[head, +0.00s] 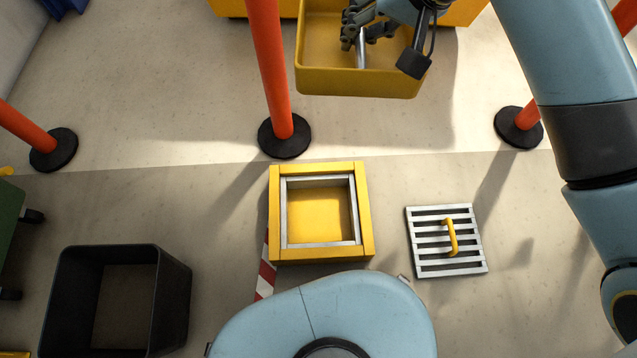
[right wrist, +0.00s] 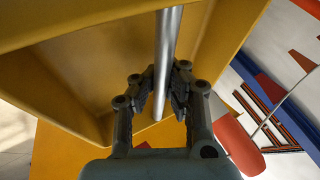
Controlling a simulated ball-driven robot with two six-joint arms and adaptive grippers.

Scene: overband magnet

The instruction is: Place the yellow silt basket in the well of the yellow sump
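The yellow silt basket (head: 345,88), an open box with a silver bar handle (head: 361,50), is at the top of the head view, beyond the sump. My right gripper (head: 362,36) is over the basket, its fingers closed around the bar. In the right wrist view, the gripper (right wrist: 163,92) has a finger on each side of the bar (right wrist: 168,45), with the basket wall (right wrist: 65,95) behind. I cannot tell the basket's exact height. The yellow sump (head: 364,215) is on the floor mid-view, its square, metal-rimmed well open and empty. My left gripper is out of view.
A slatted grate (head: 447,266) with a yellow handle lies right of the sump. Orange posts (head: 268,65) on black bases stand between basket and sump and to both sides. A black bin (head: 172,300) stands lower left. Yellow structure (head: 465,12) shows behind the basket.

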